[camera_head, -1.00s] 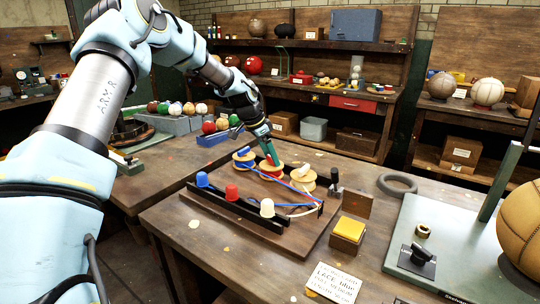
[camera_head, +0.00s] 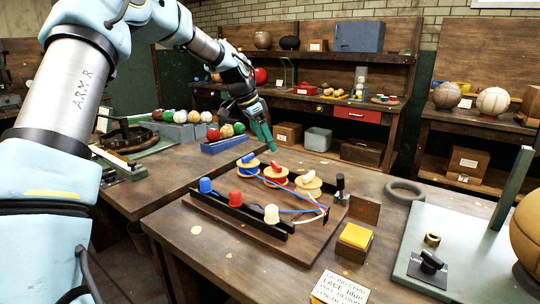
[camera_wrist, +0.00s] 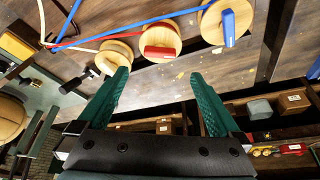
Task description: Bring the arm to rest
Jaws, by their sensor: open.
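My gripper (camera_head: 266,140) hangs above the back edge of the front workbench, behind the lace board, and touches nothing there. In the wrist view my gripper (camera_wrist: 163,100) shows two green fingers spread wide apart with nothing between them. The lace board (camera_head: 283,237) carries blue, red and white cups in front and wooden spools behind. Blue, red and white laces run from the spools toward a black post on the right. In the wrist view the red-topped spool (camera_wrist: 160,38) and the blue-topped spool (camera_wrist: 226,22) lie just beyond the fingers.
A yellow block (camera_head: 355,236) and a dark ring (camera_head: 404,191) lie right of the board. A green press plate (camera_head: 430,240) with a large tan ball (camera_head: 528,235) stands at the right. Coloured balls (camera_head: 205,130) line the left bench. Shelves with boxes stand behind.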

